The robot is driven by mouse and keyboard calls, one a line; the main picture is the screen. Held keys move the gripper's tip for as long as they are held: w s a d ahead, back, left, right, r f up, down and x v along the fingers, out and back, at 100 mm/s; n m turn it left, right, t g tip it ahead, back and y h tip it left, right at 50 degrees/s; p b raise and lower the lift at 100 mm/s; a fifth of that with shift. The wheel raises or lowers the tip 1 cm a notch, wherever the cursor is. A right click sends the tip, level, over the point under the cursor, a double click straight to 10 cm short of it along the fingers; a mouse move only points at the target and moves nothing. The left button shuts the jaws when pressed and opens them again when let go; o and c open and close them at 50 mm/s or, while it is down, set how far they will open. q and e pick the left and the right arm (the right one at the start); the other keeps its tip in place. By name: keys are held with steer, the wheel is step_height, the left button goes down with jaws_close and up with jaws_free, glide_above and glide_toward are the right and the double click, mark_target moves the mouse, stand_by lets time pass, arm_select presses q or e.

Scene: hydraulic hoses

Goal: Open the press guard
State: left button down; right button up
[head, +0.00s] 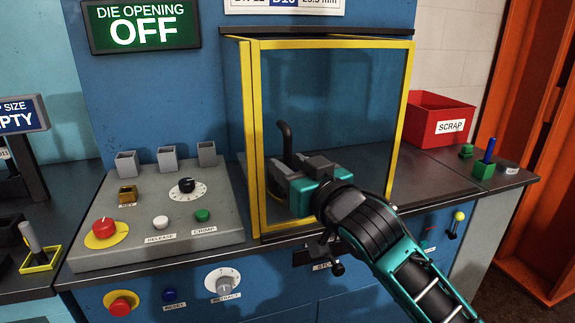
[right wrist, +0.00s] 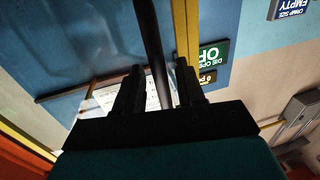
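The press guard (head: 402,105) is a clear pane in a yellow frame on the blue press. It looks closed over the press opening. Its dark bent handle (head: 287,137) stands upright near the left side of the pane; my gripper hides its lower part. My right gripper (head: 302,172) is at the handle in front of the pane. In the right wrist view, the handle (right wrist: 149,40) runs between the two fingers (right wrist: 160,88), with gaps showing beside it, so the fingers look open around it. My left gripper is not in view.
A grey control panel (head: 150,225) with buttons and a dial stands left of the guard. A red scrap bin (head: 432,118) is on the right of the bench. More knobs line the blue front below. An orange post (head: 525,130) bounds the far right.

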steer(key=shift+w+a, duration=0.35)
steer(key=shift+w, duration=0.25)
steer(key=shift+c, duration=0.2)
jaws_close()
